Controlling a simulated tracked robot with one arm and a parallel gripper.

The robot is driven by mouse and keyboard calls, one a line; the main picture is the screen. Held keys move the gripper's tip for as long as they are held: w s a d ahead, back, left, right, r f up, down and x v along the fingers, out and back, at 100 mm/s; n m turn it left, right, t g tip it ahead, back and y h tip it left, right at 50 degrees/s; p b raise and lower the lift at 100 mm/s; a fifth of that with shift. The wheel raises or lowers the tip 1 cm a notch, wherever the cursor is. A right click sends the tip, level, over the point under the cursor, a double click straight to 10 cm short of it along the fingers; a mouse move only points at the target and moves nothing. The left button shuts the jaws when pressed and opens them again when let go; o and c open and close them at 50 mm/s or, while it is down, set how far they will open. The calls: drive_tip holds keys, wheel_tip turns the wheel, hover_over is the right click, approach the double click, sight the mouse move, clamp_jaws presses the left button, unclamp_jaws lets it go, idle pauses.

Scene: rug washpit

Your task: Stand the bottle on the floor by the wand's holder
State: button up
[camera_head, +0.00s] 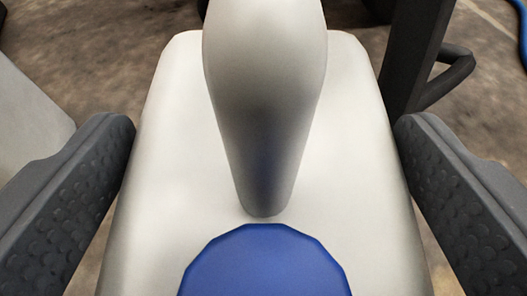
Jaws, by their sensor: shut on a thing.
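A white bottle (165,150) with a blue cap (265,265) and a moulded white handle fills the middle of the view, seen from close above. My gripper (264,140) has one dark, textured finger on each side of it. The fingers are shut on the bottle's sides. The bottle's base is hidden, so I cannot tell whether it touches the floor. I cannot make out the wand or its holder for certain.
A dark upright post (412,50) with a curved bracket (447,75) stands close at the right. A pale surface (30,115) is at the left. A blue hose-like thing (523,35) shows at the top right. Brown, stained floor (100,45) shows behind the bottle.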

drive_tip(key=shift+w+f, duration=0.1)
drive_tip(key=shift+f, duration=0.15)
drive_tip(key=o, duration=1.9)
